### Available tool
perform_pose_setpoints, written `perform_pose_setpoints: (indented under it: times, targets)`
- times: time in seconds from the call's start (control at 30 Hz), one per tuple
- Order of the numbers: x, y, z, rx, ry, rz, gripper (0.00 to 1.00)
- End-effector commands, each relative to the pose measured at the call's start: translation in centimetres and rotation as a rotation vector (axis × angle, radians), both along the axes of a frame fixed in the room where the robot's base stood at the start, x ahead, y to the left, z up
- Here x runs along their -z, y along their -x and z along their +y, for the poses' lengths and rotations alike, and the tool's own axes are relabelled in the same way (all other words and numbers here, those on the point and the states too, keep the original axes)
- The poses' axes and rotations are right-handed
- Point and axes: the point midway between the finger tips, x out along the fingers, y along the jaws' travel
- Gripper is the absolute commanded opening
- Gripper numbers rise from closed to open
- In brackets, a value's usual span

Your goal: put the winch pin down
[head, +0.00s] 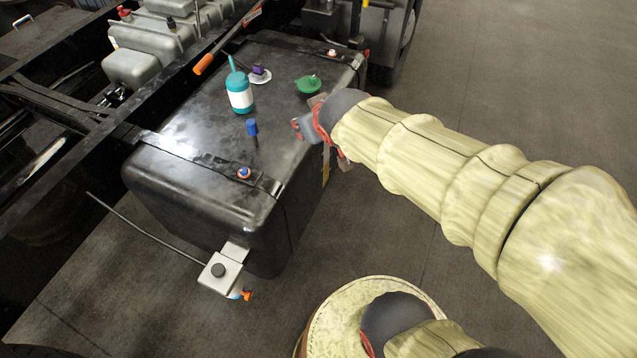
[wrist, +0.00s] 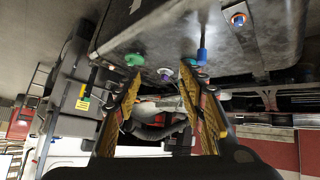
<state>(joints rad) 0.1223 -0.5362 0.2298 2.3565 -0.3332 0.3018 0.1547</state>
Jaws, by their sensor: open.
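A pin with a blue head (head: 251,127) and a dark, thin shaft, likely the winch pin, is on top of the black tank (head: 185,115), near its front. It also shows in the wrist view (wrist: 202,53), to the right of my fingers. My gripper (head: 308,130) is at the tank's right edge, apart from the pin. In the wrist view, my gripper (wrist: 161,78) has its two fingers spread with nothing held between them. The contact between pin and tank is too small to tell.
A teal bottle (head: 240,95), a purple item on a white dish (head: 259,76) and a green lid-like item (head: 308,84) stand on the tank behind the pin. An orange-handled tool (head: 204,64) lies at the back left. Bare tank top lies left of the pin.

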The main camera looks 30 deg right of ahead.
Motion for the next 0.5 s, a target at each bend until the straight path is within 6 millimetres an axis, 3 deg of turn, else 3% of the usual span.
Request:
perform_pose_setpoints:
  times: [0.1,0.23,0.37,0.5]
  targets:
    - [-1.0,6.5,2.8,0.011,-0.068,0.104,0.4]
    - [-0.9,12.2,5.6,-0.012,-0.14,0.21,0.4]
    - [-0.8,15.5,7.4,-0.04,-0.184,0.272,0.4]
    - [-0.7,16.5,8.0,-0.05,-0.197,0.294,0.4]
